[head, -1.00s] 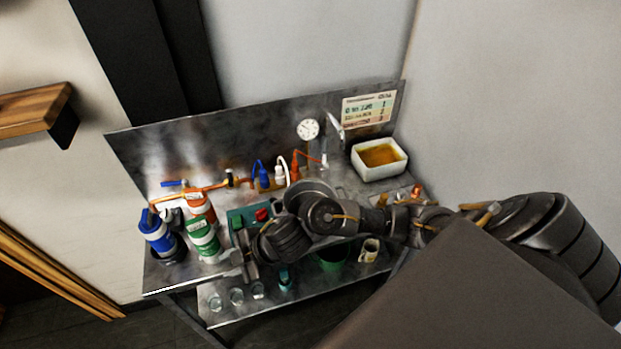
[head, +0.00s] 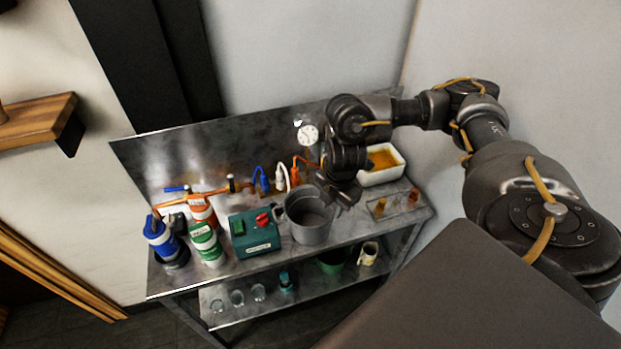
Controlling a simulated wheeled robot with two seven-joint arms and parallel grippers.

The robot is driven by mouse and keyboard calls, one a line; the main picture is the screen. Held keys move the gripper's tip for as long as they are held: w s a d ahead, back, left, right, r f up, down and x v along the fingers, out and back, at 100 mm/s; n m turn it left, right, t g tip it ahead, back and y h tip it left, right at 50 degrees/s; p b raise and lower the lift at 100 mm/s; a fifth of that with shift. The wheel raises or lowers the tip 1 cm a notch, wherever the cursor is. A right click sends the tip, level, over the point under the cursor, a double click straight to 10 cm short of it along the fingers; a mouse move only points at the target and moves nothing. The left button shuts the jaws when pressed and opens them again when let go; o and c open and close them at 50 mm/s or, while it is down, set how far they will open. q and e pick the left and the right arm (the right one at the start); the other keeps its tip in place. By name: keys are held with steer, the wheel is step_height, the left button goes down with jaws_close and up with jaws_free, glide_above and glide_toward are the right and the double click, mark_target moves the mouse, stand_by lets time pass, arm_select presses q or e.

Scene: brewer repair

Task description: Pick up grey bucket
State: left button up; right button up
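The grey bucket (head: 309,228) stands upright on the steel bench top, right of the green control box. My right gripper (head: 346,202) is at the bucket's upper right side, pointing down, close to its rim. I cannot tell whether it touches the bucket or whether its fingers are apart. My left gripper is not in view.
The green box (head: 254,236) with a red switch is left of the bucket. Bottles (head: 206,245) stand at the left end. A white tub (head: 385,173) with amber contents is behind right. A lower shelf (head: 225,317) holds glasses, a green container and a mug.

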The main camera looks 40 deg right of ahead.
mark_target(330, 218)
steer(key=f, duration=0.4)
steer(key=shift+w+f, duration=0.1)
steer(key=shift+w, duration=0.15)
steer(key=shift+f, duration=0.4)
steer(key=f+p, duration=0.1)
steer(key=f, duration=0.3)
steer(key=shift+w+f, duration=0.15)
steer(key=shift+w, duration=0.05)
jaws_close()
